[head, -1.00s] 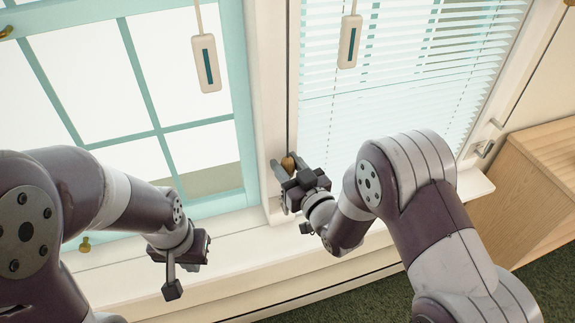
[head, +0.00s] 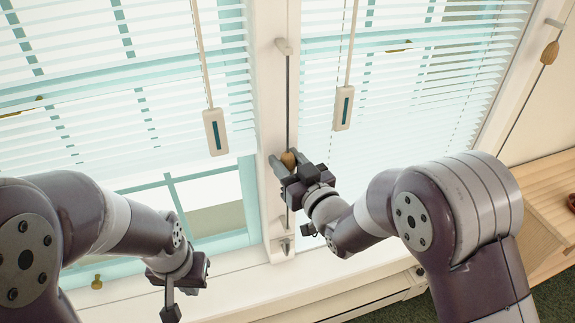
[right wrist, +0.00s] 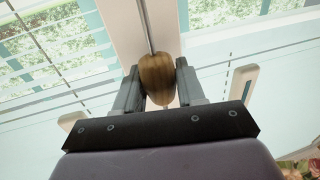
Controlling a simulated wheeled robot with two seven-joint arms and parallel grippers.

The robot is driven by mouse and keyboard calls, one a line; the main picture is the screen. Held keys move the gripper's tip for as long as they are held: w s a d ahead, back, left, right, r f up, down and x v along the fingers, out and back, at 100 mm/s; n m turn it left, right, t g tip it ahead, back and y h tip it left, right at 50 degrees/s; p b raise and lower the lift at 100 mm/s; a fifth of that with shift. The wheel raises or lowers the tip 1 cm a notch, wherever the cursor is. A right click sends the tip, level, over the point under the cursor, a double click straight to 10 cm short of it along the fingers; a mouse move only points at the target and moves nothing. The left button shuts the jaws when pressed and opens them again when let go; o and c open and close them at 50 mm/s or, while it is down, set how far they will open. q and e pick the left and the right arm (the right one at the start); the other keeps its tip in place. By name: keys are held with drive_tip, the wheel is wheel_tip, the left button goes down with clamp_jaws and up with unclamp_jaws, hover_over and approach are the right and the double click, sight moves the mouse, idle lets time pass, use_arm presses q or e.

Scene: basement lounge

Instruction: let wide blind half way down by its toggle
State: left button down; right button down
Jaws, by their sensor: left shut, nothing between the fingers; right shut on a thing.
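The wide blind (head: 80,100) hangs as white slats over the upper part of the left window, with teal frame and bare glass below its lower edge. Its top is out of view. A wooden toggle (head: 289,159) hangs on a thin cord (head: 288,100) along the white post between the windows. My right gripper (head: 286,167) is shut on this toggle, which also shows between the fingers in the right wrist view (right wrist: 157,78). My left gripper (head: 172,298) is shut and empty, low in front of the left window near the sill.
A second blind (head: 410,100) covers the right window. A second toggle (head: 549,52) hangs on a cord at the far right. Two pale pendants with dark stripes, left (head: 215,132) and right (head: 343,108), hang before the blinds. A wooden cabinet (head: 550,195) stands at right.

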drive_tip(key=c, duration=0.8)
unclamp_jaws()
drive_tip(key=shift+s, duration=0.1)
drive_tip(key=b+v, duration=0.2)
drive_tip(key=v, duration=1)
drive_tip(key=shift+s+d, duration=0.2)
